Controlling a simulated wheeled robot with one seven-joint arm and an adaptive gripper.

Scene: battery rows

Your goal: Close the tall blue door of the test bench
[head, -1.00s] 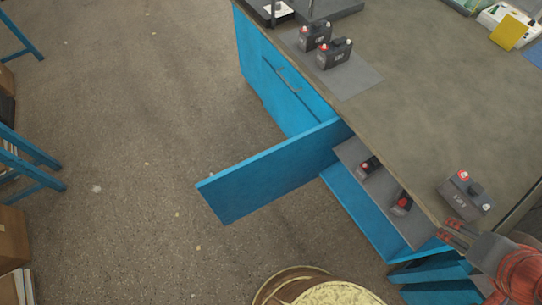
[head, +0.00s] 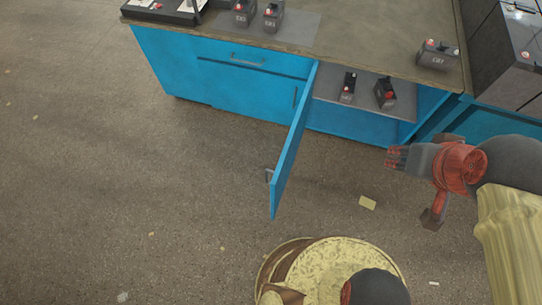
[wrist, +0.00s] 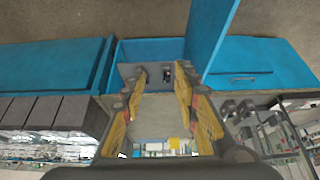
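The tall blue door (head: 290,150) of the test bench (head: 235,95) stands open, swung out from the bench front. Its handle (head: 269,175) is on the left face near the free edge. The open compartment (head: 360,122) to its right shows a grey shelf with two batteries. My gripper (head: 393,158) is in front of the compartment, to the right of the door and apart from it. In the wrist view, which looks upside down, my gripper (wrist: 158,75) has its fingers spread with nothing between them. The door (wrist: 208,32) shows beyond the fingers there.
Several batteries (head: 271,15) stand on the worktop (head: 350,35), one (head: 437,54) near its right corner. A blue drawer and a shut lower panel (head: 240,90) lie left of the door. The floor (head: 150,180) left of the door is clear. A yellow scrap (head: 367,203) lies on the floor.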

